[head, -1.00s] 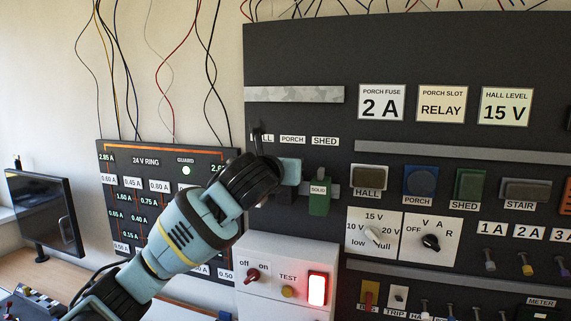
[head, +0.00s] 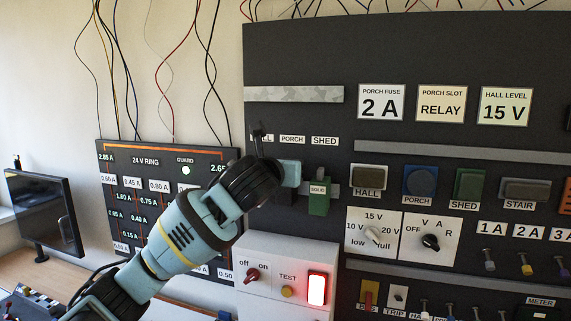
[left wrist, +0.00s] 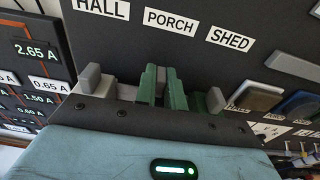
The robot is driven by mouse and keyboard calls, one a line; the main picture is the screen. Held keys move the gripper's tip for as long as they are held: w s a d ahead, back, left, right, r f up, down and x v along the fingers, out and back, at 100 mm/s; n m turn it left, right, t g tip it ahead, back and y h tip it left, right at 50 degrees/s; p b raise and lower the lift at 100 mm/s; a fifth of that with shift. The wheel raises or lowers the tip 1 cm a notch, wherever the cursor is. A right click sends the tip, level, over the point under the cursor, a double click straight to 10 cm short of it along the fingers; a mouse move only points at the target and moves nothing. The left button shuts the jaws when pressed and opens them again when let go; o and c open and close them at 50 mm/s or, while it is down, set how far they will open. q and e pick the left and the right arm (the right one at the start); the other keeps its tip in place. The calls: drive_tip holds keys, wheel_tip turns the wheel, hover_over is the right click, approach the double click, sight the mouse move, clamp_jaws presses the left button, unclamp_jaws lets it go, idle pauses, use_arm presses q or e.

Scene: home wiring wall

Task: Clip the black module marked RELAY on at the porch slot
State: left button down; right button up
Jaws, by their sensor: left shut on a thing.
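My left gripper (head: 289,174) is at the rail under the PORCH label (head: 292,140). In the left wrist view its two fingers (left wrist: 163,86) are close together around something narrow and dark. A black module (head: 285,196) shows as a dark patch below the gripper in the head view; most of it is hidden, and its marking cannot be read. Whether it touches the rail cannot be told. A green module marked SOLID (head: 319,198) sits just right of it, under the SHED label (head: 325,141). My right gripper is not in view.
A placard reads PORCH SLOT RELAY (head: 441,104). A white box (head: 270,262) with a red knob and a lit red switch (head: 317,289) stands below the gripper. The 24 V RING panel (head: 140,200) is behind my left arm. Switches and dials fill the board's right side.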

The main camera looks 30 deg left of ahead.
use_arm(q)
drive_tip(key=shift+f, duration=0.5)
idle(0.3)
drive_tip(key=c, duration=1.4)
unclamp_jaws()
drive_tip(key=shift+s, duration=0.1)
drive_tip(key=v, duration=0.7)
drive_tip(key=shift+s, duration=0.3)
drive_tip(key=shift+d, duration=0.1)
